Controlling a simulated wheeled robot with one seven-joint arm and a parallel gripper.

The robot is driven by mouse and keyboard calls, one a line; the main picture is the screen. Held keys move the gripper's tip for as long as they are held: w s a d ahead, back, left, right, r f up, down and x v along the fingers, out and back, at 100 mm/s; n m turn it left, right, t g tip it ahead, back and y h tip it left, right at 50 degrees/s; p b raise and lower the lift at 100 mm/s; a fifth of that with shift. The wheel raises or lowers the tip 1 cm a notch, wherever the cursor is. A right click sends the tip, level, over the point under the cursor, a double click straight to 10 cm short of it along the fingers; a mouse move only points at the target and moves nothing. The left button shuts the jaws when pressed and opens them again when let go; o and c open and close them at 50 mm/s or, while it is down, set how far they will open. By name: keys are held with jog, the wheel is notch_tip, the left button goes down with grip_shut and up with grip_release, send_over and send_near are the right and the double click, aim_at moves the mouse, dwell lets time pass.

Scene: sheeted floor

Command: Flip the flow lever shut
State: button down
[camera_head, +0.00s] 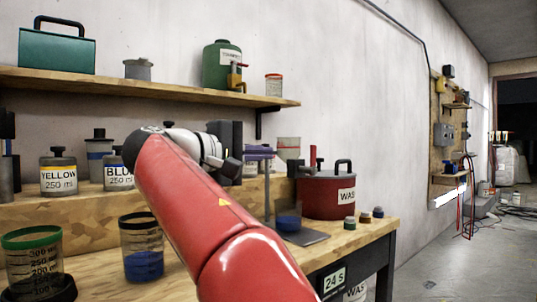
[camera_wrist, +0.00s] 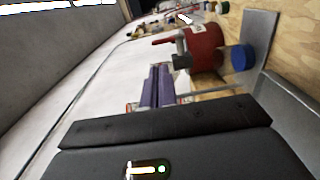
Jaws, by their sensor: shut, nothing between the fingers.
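A green jug (camera_head: 222,65) stands on the wall shelf. It has a yellow tap with a small red lever (camera_head: 240,65). A red pot (camera_head: 328,196) with a black handle stands on the bench, with a short upright red piece (camera_head: 313,155) beside its lid. I cannot tell for certain which is the flow lever. My gripper (camera_head: 232,150) is shut and empty, left of a purple-topped stand (camera_head: 260,152) and below the shelf. In the wrist view, my dark gripper fills the bottom, with purple bars (camera_wrist: 158,88) and a red vessel (camera_wrist: 203,46) beyond.
The shelf (camera_head: 150,88) also holds a teal box (camera_head: 57,50) and small tins. Labelled jars (camera_head: 58,175) and cups with blue liquid (camera_head: 142,262) stand on the left of the bench. Small capped pots (camera_head: 350,223) sit by its right end. Open floor lies right.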

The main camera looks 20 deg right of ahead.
aim_at(312, 153)
jog(key=x, duration=1.2)
